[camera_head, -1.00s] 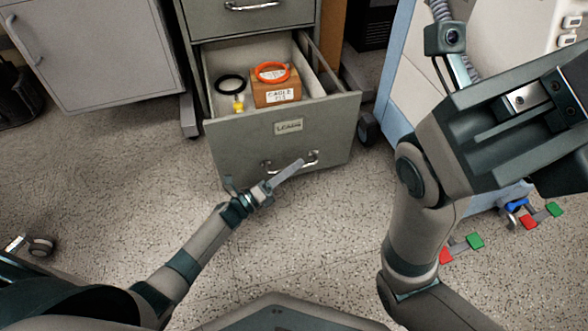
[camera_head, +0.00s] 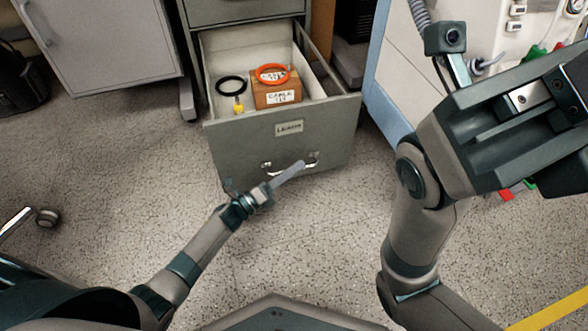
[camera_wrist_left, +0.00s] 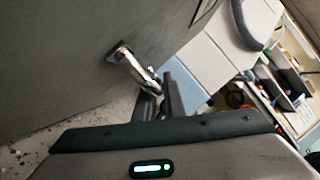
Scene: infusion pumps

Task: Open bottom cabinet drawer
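The grey bottom cabinet drawer (camera_head: 235,150) stands well out of the cabinet in the head view, with a label on its front. Its silver handle (camera_head: 268,168) is low on that front and also shows in the left wrist view (camera_wrist_left: 130,62). My left gripper (camera_head: 297,168) is at the handle. In the left wrist view its two fingers (camera_wrist_left: 160,97) close around the handle's bar, though the exact contact is partly hidden. My right arm is raised at the right, and its gripper is outside the picture.
Inside the drawer are a brown box (camera_head: 276,92) with an orange ring (camera_head: 272,74) on it, and a black ring (camera_head: 231,85) with a yellow tag. A grey cabinet (camera_head: 105,45) is at left, a blue-edged unit (camera_head: 385,95) at right. Floor before the drawer is clear.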

